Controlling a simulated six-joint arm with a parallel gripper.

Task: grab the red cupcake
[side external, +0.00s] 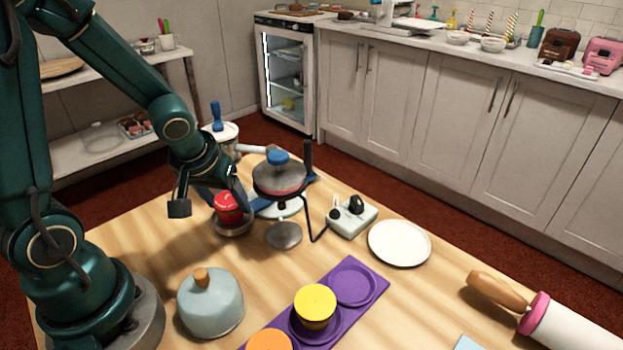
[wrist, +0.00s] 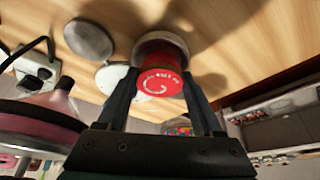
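The red cupcake (side external: 228,207), with white marks on its top, sits on a small round grey stand (side external: 233,229) on the wooden table. In the wrist view the red cupcake (wrist: 160,83) shows between the two dark fingers of my gripper (wrist: 159,78). The fingers are apart, one on each side of it, and I see no clear contact. In the side view my gripper (side external: 226,186) is just above and behind the cupcake; its fingertips are partly hidden there.
A pan-like device with a blue knob (side external: 278,172) stands close right of the cupcake. A grey disc (side external: 284,235), control box (side external: 352,217) and white plate (side external: 399,243) lie further right. A grey dome (side external: 210,305) and purple tray (side external: 369,307) with a yellow cupcake (side external: 315,304) are in front.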

